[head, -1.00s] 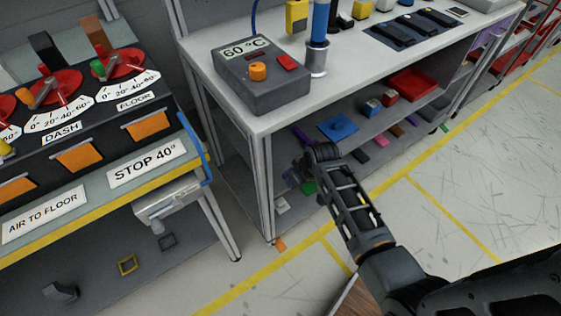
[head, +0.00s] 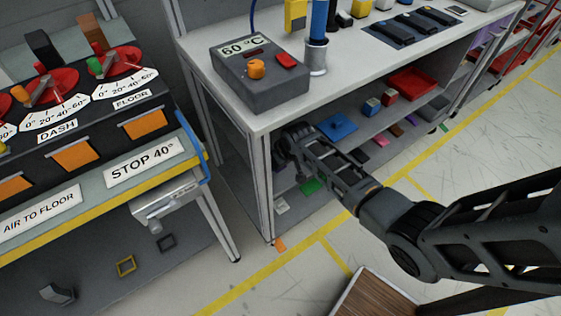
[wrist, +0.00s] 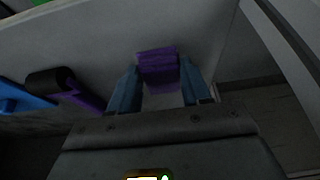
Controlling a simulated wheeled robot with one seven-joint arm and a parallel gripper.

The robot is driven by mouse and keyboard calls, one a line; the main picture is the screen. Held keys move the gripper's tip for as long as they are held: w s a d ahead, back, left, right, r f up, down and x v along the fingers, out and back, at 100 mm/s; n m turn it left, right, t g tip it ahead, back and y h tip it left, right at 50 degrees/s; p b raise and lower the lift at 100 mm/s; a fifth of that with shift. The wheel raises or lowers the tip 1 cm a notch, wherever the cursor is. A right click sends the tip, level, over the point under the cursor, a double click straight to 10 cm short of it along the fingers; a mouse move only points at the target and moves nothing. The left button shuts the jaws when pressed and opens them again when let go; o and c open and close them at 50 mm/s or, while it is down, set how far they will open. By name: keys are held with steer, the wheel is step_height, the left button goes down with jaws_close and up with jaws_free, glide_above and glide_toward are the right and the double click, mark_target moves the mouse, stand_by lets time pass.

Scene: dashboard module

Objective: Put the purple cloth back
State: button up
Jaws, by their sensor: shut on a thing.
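In the wrist view my gripper (wrist: 159,70) is shut on the purple cloth (wrist: 158,60), which sits folded between its two blue fingers. A pale shelf surface lies just beyond the cloth. I cannot tell whether the cloth touches it. In the head view my wrist reaches in under the worktop at the near left end of the workbench. The fingers and the held cloth are hidden there behind my own arm.
A purple strip with a dark roll (wrist: 68,88) and a blue item (wrist: 22,94) lie left in the wrist view. The lower shelf holds a blue cloth (head: 338,126) and a red tray (head: 412,83). The workbench's front leg (head: 265,190) stands close to my wrist.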

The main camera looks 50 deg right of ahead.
steer(key=shift+f, duration=0.15)
steer(key=o, duration=1.1)
